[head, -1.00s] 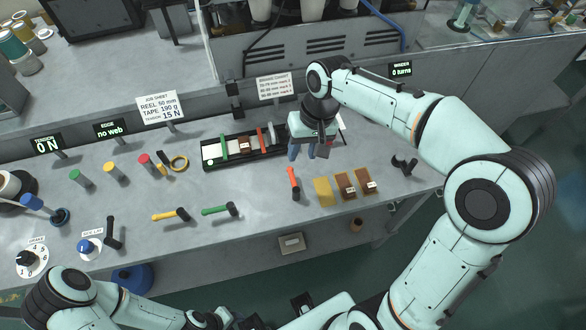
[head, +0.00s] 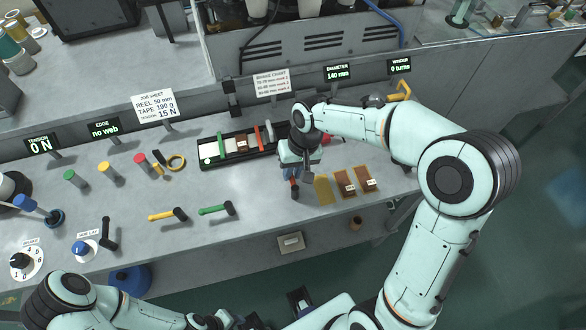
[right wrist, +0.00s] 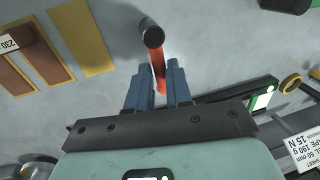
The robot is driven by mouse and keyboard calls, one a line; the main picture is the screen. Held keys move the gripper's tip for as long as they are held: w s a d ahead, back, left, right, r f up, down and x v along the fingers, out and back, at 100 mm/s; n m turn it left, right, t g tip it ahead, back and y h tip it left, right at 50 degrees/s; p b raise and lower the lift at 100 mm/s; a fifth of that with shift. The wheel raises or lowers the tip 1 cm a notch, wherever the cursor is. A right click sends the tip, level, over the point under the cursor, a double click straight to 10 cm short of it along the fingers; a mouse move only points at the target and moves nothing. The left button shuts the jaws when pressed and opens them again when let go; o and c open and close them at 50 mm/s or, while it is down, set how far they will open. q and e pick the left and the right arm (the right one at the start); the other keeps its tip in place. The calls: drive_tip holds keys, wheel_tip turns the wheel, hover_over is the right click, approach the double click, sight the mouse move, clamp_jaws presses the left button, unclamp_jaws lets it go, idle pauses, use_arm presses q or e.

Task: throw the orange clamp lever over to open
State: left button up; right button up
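The orange clamp lever is mostly covered by my right gripper in the head view; its dark end (head: 295,192) shows below the fingers. In the right wrist view its orange shaft (right wrist: 158,72) and round dark end (right wrist: 152,36) show clearly. My right gripper (head: 292,176) is over the lever, with its blue fingers (right wrist: 160,75) apart, one on each side of the shaft. I cannot tell whether either finger touches it. My left arm crosses the bottom left of the head view, and no left fingers can be made out.
Yellow (head: 323,190) and brown (head: 345,184) cards lie just right of the lever. The black tray (head: 204,163) is up and left of it.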

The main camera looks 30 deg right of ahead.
clamp_jaws()
